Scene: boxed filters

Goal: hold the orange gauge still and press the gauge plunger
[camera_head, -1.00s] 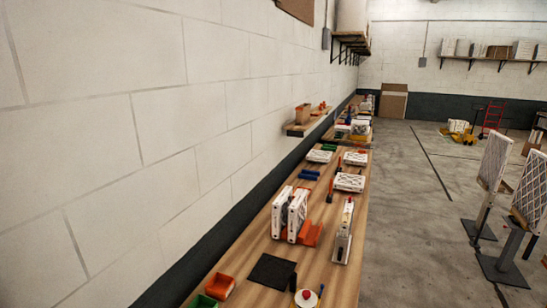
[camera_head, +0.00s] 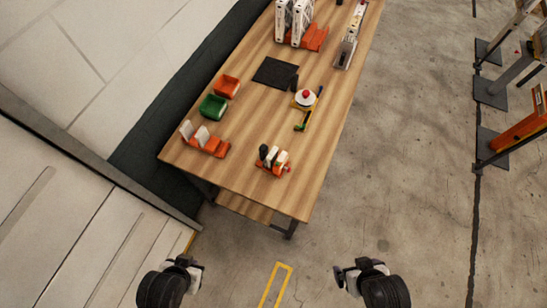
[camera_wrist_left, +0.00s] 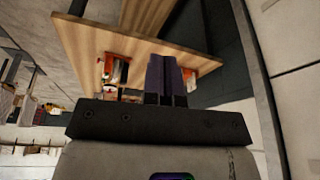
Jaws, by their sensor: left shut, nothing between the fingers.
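A small orange-based device (camera_head: 273,161) with white and dark upright parts stands near the table's front edge in the head view. It may be the orange gauge; its plunger is too small to make out. My left gripper (camera_head: 188,264) is off the front of the table, low at the left of the head view, well apart from everything on it. In the left wrist view its dark fingers (camera_wrist_left: 165,65) are together with nothing between them. My right gripper (camera_head: 347,272) is also in front of the table, low at the right; whether its fingers are open is too small to tell.
On the wooden table (camera_head: 235,170) are an orange rack (camera_head: 207,144), a green bin (camera_head: 213,107), an orange bin (camera_head: 228,86), a black mat (camera_head: 275,72) and a white round item with red top (camera_head: 305,98).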

